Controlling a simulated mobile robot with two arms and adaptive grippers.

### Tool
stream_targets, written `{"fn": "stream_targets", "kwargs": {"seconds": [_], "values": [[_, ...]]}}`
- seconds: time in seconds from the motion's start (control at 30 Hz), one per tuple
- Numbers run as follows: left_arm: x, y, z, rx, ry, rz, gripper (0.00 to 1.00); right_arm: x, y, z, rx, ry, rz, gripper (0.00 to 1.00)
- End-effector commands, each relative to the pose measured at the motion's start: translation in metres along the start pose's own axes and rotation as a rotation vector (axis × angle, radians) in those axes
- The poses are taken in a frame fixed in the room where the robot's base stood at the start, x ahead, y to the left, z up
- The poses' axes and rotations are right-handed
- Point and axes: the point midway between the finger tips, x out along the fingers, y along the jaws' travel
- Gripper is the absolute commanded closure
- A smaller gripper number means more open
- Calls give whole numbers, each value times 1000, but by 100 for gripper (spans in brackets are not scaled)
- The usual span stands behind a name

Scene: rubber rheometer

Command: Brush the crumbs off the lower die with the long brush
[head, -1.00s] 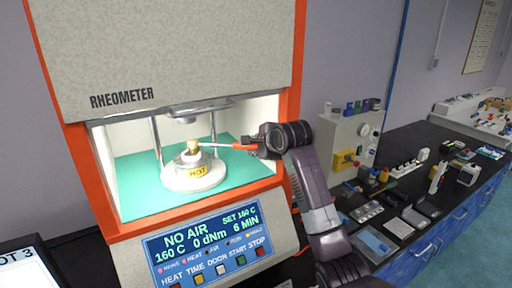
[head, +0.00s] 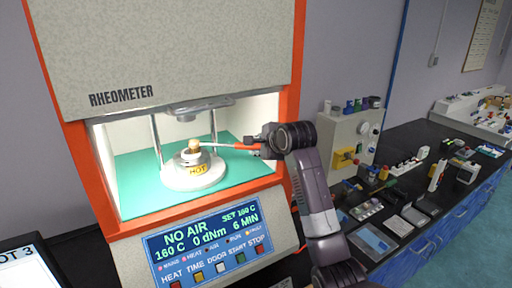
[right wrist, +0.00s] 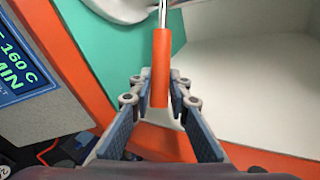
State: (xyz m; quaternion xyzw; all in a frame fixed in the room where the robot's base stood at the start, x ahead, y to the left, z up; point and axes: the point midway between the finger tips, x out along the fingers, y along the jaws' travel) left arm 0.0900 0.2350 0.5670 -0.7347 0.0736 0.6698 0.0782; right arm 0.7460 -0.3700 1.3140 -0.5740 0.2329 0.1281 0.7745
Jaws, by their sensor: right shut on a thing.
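The lower die (head: 191,158) sits on a round white base (head: 186,181) with a yellow HOT label, inside the open rheometer chamber. The long brush has an orange handle (head: 240,147) and a thin metal shaft reaching left, with its tan head (head: 194,144) at the die's top. I cannot tell whether the bristles touch it. My right gripper (head: 262,146) is shut on the orange handle at the chamber's right side. The right wrist view shows the handle (right wrist: 161,70) between the fingers (right wrist: 160,97). Crumbs are too small to make out. My left gripper is not in view.
The upper die assembly (head: 186,112) hangs above, between metal posts. The orange frame (head: 297,100) edges the opening on the right. The rheometer's panel (head: 212,240) reads NO AIR, 160 C. A black bench (head: 425,205) with many small items stands at the right.

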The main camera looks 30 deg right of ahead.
Motion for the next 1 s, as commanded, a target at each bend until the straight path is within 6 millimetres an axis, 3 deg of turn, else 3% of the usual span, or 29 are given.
{"fn": "stream_targets", "kwargs": {"seconds": [0.43,1.0], "values": [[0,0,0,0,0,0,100,21,-10,6,0,0,-1,100],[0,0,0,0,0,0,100,-5,4,-1,-2,0,1,100]]}}
